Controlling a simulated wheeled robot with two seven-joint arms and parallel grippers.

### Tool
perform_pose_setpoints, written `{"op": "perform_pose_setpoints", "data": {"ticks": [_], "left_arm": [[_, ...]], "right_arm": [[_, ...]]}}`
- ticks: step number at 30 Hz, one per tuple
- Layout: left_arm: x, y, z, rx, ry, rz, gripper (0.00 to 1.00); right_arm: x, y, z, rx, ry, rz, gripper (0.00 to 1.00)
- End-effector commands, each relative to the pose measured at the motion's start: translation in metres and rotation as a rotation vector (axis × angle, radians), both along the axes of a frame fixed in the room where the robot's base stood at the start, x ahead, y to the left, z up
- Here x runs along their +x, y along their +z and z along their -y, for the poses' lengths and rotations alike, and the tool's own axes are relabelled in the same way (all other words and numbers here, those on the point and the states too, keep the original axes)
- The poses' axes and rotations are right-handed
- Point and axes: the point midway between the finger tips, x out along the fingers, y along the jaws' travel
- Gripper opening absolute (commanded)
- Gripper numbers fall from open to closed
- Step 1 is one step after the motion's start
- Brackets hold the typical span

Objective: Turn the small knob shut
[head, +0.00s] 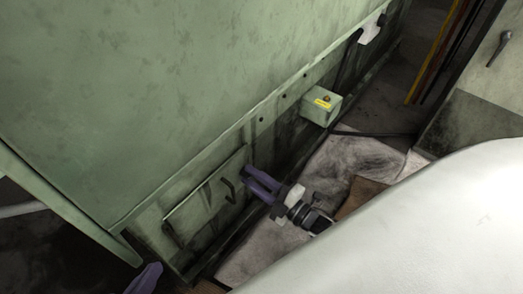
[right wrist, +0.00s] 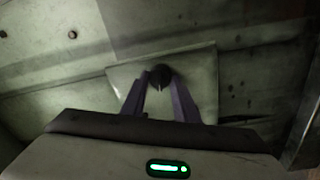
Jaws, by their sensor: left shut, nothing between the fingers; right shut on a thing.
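The small knob (right wrist: 160,74) is dark and round, on a pale rectangular plate (right wrist: 205,65) in the right wrist view. My right gripper (right wrist: 160,92) is shut on it, one purple finger on each side. In the head view my right gripper (head: 250,176) reaches the lower green machine side at the right end of a hatch panel (head: 195,205); the knob itself cannot be made out there. My left gripper (head: 147,277) shows only as a purple finger part at the bottom left edge, away from the panel.
A dark bar handle (head: 229,188) sits on the hatch panel, close left of my right gripper. A dark cable (head: 375,134) runs over the floor. A large green machine wall (head: 160,90) fills the upper left.

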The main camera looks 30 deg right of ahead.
Motion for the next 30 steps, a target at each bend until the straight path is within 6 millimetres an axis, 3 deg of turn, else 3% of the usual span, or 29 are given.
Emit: {"op": "perform_pose_setpoints", "data": {"ticks": [1, 12, 29, 30], "left_arm": [[0.0004, 0.0003, 0.0003, -0.002, 0.001, 0.002, 0.00], [0.0015, 0.0047, 0.0018, -0.013, 0.001, 0.014, 0.00], [0.0016, 0.0069, 0.0028, -0.016, 0.000, 0.018, 0.00], [0.0014, 0.0067, 0.0027, -0.017, -0.001, 0.017, 0.00]], "right_arm": [[0.0041, 0.0069, 0.0033, -0.024, -0.007, 0.030, 0.05], [0.0049, 0.0079, 0.0041, -0.183, -0.009, 0.087, 0.05], [0.0058, 0.0088, 0.0053, -0.213, -0.011, 0.099, 0.05], [0.0058, 0.0089, 0.0053, -0.213, -0.011, 0.099, 0.29]]}}
